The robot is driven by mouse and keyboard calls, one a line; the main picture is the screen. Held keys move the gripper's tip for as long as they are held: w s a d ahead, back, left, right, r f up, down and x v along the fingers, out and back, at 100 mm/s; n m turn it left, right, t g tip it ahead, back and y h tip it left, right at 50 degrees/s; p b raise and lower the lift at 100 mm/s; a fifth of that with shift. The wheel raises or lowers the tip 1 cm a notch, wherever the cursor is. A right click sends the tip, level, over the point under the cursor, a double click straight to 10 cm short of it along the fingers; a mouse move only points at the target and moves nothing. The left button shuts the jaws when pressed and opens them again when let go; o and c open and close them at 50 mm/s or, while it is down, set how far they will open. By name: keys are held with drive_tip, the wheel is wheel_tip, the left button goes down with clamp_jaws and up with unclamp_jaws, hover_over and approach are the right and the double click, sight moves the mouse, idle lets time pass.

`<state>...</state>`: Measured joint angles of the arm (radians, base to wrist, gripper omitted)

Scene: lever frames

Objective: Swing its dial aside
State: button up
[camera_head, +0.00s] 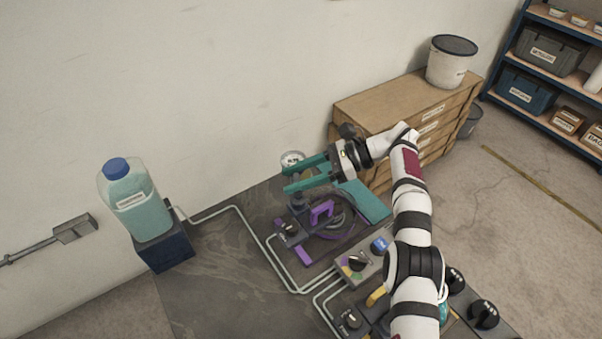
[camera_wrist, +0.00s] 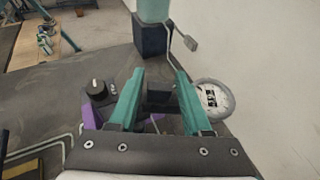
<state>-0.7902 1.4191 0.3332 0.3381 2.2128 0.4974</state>
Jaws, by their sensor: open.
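A round white-faced gauge dial (camera_head: 292,160) stands by the wall at the back of the dark bench, just beyond my gripper. It also shows in the wrist view (camera_wrist: 215,98), right of the fingers. My gripper (camera_head: 285,179) has teal fingers, spread apart and empty, above the back of the bench; it shows in the wrist view too (camera_wrist: 160,72). Below it is a unit with a purple handle (camera_head: 321,212) and a small box with a black knob (camera_head: 289,228), which shows in the wrist view (camera_wrist: 96,87) left of the fingers. Which one the task means is unclear.
Other boxes with knobs, one multicoloured (camera_head: 355,263), stand at the bench front, partly behind my arm. Pale pipes (camera_head: 262,250) run across the bench. A blue-capped jug (camera_head: 132,203) stands on a dark block at left. A wooden drawer unit (camera_head: 380,103) stands behind the arm.

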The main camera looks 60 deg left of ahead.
wheel_tip(320, 180, up, 4)
drive_tip(key=w+d+r, duration=0.6)
drive_tip(key=d+r, duration=0.1)
drive_tip(key=d, duration=0.2)
drive_tip(key=shift+w+d, duration=0.3)
drive_tip(key=shift+w, duration=0.1)
